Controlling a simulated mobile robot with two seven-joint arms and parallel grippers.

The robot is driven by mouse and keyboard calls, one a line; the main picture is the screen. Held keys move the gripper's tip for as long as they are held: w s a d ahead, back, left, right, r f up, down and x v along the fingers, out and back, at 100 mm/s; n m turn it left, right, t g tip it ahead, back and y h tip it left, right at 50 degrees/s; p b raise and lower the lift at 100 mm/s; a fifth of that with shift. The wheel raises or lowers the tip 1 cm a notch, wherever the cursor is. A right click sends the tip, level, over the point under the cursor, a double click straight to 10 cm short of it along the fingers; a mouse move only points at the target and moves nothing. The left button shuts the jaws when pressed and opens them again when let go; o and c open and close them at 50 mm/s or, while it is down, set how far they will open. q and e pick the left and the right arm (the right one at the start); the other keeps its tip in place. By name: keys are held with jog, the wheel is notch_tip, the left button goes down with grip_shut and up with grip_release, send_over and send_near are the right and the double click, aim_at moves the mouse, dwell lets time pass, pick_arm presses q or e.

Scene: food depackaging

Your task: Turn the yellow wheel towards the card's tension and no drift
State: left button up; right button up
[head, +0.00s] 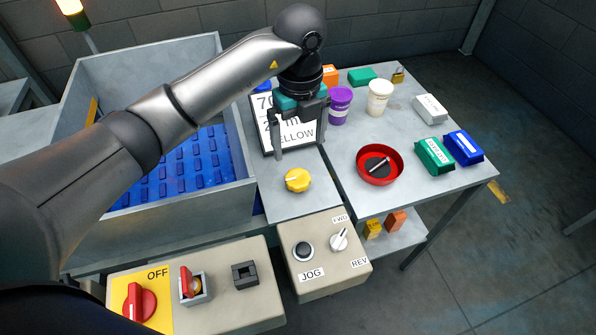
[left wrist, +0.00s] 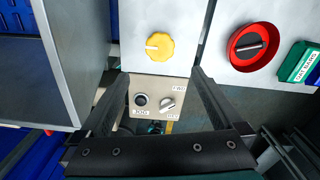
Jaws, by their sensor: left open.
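The yellow wheel (head: 298,180) is a scalloped knob on a grey panel, with a pale pointer mark towards the left. It also shows in the left wrist view (left wrist: 160,46), beyond the fingertips. The card (head: 294,136) stands behind it, white with a black frame. Parts of "70", an "m" and "YELLOW" show, but my gripper hides the rest, so its full reading cannot be told. My left gripper (head: 300,150) is open and empty, above and behind the wheel and in front of the card, not touching the wheel. My right gripper is not in view.
A control box (head: 325,262) with JOG button and FWD/REV switch sits in front. Left are a blue-belted bin (head: 240,125) and an OFF switch panel (head: 225,300). Right, the table (head: 405,130) holds a red bowl (head: 361,174), cups and packages.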

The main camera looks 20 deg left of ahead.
aim_at(299, 179)
pick_arm(q)
notch_tip(299, 179, down, 10)
jog(key=shift+f+b, duration=0.25)
jog(key=shift+b, duration=0.3)
jog(key=shift+f, duration=0.7)
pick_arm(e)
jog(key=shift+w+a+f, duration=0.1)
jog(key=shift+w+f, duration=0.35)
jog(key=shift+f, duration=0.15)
pick_arm(q)
jog(key=shift+c, duration=0.2)
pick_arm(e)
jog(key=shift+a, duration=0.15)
pick_arm(q)
jog(key=shift+c, duration=0.7)
jog(key=shift+w, duration=0.1)
jog(key=c, duration=1.2)
jog(key=shift+o, duration=0.2)
jog(key=shift+r+m, duration=0.1)
jog(key=shift+m, duration=0.2)
